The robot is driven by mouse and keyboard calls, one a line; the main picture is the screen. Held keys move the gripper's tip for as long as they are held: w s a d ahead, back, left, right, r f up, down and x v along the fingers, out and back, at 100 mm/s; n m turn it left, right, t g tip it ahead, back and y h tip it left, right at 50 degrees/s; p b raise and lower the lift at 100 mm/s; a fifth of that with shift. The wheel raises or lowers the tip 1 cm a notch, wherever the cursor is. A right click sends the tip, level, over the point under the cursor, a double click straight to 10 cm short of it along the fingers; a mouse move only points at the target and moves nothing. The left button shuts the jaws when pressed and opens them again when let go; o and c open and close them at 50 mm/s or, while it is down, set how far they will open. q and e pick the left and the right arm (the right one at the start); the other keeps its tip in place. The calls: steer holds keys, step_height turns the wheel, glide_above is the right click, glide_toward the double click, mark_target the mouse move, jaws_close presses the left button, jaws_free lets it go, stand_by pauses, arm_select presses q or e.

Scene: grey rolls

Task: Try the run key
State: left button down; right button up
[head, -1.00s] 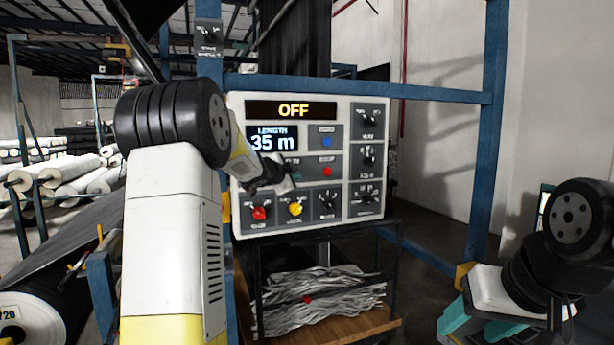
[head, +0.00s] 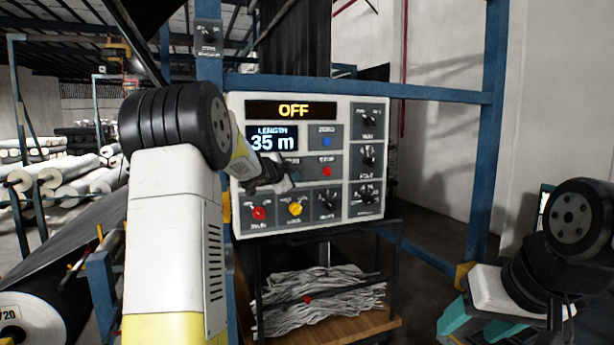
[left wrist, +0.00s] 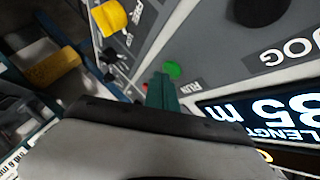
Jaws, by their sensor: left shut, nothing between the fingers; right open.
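The control panel (head: 348,218) stands ahead, its upper display (head: 293,110) reading OFF and its length display (head: 272,139) reading 35 m. The green run key (left wrist: 172,70) shows in the left wrist view beside the RUN label; in the head view my left gripper hides it. My left gripper (head: 292,182) is shut and empty in front of the panel. Its teal fingertips (left wrist: 161,88) are right by the green key; I cannot tell whether they touch it. My right gripper (head: 476,328) is open and empty at the lower right, away from the panel.
Close by on the panel are a red stop button (head: 327,171), a blue zero button (head: 327,142), a red knob (head: 259,213) and a yellow knob (head: 295,208). Blue frame posts (head: 488,130) flank the panel. A shelf with grey strips (head: 325,290) is below.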

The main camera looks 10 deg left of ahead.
arm_select(q)
steer(key=shift+w+a, duration=0.25)
steer(key=shift+w, duration=0.1)
stand_by(0.5)
stand_by(0.3)
steer(key=shift+s+d, duration=0.45)
steer(key=shift+s, duration=0.25)
steer(key=shift+s+d, duration=0.75)
steer(key=shift+s, duration=0.3)
steer(key=shift+s+d, duration=0.7)
steer(key=shift+s, duration=0.35)
